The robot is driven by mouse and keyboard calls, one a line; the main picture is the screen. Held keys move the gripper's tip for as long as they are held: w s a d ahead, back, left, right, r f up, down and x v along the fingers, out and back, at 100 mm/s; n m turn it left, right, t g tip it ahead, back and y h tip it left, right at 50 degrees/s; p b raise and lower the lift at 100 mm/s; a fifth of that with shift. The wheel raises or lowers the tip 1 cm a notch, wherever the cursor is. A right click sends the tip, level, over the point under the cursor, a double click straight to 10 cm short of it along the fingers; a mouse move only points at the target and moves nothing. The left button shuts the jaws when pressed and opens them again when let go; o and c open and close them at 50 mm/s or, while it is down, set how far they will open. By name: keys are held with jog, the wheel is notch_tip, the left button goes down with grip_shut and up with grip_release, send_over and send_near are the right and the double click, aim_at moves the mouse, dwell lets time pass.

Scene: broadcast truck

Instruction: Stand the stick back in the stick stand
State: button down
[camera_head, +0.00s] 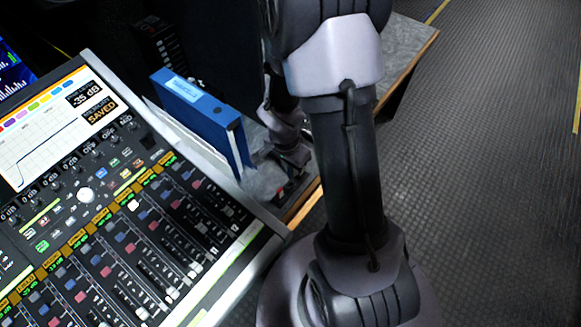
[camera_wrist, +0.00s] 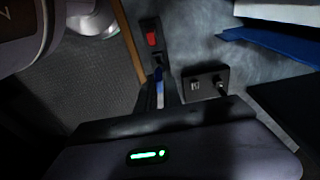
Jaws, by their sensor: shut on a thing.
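My gripper (camera_wrist: 163,98) is shut on a small stick (camera_wrist: 159,88), which shows as a blue and pale sliver between the dark fingers in the wrist view. In the head view my gripper (camera_head: 296,160) is low over the grey worktop, right of the blue case, and the stick cannot be made out there. A small black block (camera_wrist: 205,82) with two pale metal fittings on top stands just right of my fingers in the wrist view. It looks like the stick stand, though I cannot tell for certain. The stick's lower end is hidden.
A dark strip with a red part (camera_wrist: 151,38) lies near the worktop's wooden edge (camera_wrist: 128,40). A blue upright case (camera_head: 205,110) stands left of my gripper. The mixing console (camera_head: 110,235) fills the left. Open floor (camera_head: 480,160) lies right.

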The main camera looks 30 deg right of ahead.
jog(key=shift+f+b, duration=1.35)
jog(key=shift+f, duration=0.25)
jog(key=shift+r, duration=0.1)
jog(key=shift+b, duration=0.85)
jog(key=shift+f+b, duration=0.5)
jog(key=shift+f, duration=0.75)
jog(key=c, duration=1.4)
grip_release()
jog(key=shift+c, duration=0.2)
